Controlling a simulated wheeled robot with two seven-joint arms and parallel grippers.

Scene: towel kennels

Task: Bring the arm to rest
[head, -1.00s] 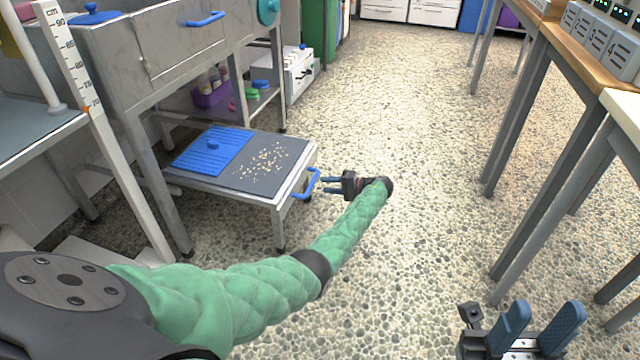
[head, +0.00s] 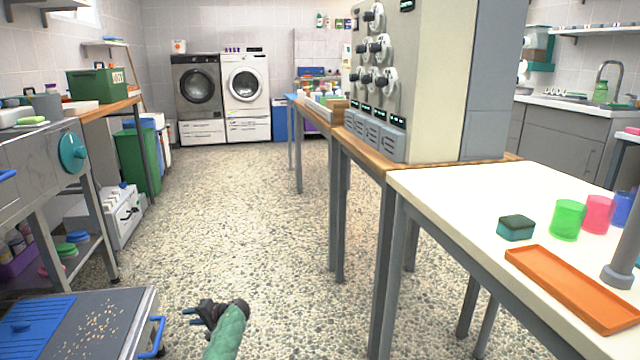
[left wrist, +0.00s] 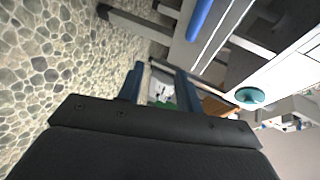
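My left gripper (head: 190,317) is low in the head view, at the end of my green padded arm. Its two dark blue fingers are apart with nothing between them, as the left wrist view (left wrist: 160,85) also shows. It is just right of the blue handle (head: 155,338) of a low grey pull-out shelf (head: 140,310), apart from it. The blue handle also shows near the top of the left wrist view (left wrist: 200,18). My right gripper is out of view.
The shelf holds a blue slatted mat (head: 35,325) and scattered crumbs (head: 95,325). A white-topped table (head: 450,190) at right carries an orange tray (head: 575,285), a sponge (head: 516,228) and cups (head: 567,220). The speckled floor between is clear towards the washing machines (head: 245,90).

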